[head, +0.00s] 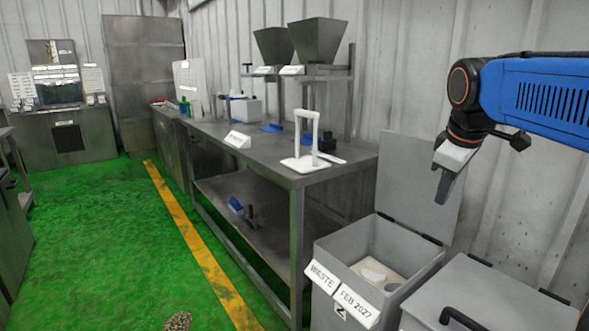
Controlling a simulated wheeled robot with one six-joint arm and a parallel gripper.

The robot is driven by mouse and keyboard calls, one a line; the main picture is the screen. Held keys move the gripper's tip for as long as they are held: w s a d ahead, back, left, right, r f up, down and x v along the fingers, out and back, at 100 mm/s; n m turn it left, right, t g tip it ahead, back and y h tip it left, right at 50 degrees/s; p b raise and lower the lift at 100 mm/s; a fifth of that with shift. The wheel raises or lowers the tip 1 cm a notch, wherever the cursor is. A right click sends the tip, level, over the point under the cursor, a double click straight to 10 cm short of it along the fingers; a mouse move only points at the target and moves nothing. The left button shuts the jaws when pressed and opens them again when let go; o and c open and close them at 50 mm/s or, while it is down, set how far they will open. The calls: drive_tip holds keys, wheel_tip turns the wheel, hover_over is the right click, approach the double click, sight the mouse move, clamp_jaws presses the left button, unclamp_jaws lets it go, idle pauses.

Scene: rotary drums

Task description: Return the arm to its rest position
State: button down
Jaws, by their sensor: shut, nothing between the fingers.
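My arm (537,95) is blue and reaches in from the right edge of the head view. Its dark wrist bends down to my gripper (442,199), which is grey with dark fingertips. The gripper is shut and empty, pointing down. In the picture it lies in front of the raised lid of the open waste bin (331,248), above and right of the bin's opening. The gripper appears apart from the bin and lid.
A pale item lies inside the waste bin. A closed grey bin (500,295) with a black handle stands to its right. A steel table (262,150) carries a white stand (306,140); two hoppers (318,42) stand behind. The green floor (100,230) is mostly clear, with a brown pile (177,321) in front.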

drive_tip(key=s+a+f+m, duration=0.1)
drive_tip(key=s+f+m, duration=0.3)
drive_tip(key=s+f, duration=0.6)
drive_tip(key=s+a+f+m+y, duration=0.1)
drive_tip(key=s+f+m, duration=0.3)
drive_tip(key=s+f, duration=0.6)
drive_tip(key=shift+a+f, duration=0.7)
drive_tip(key=shift+a, duration=0.1)
drive_tip(key=shift+a, duration=0.1)
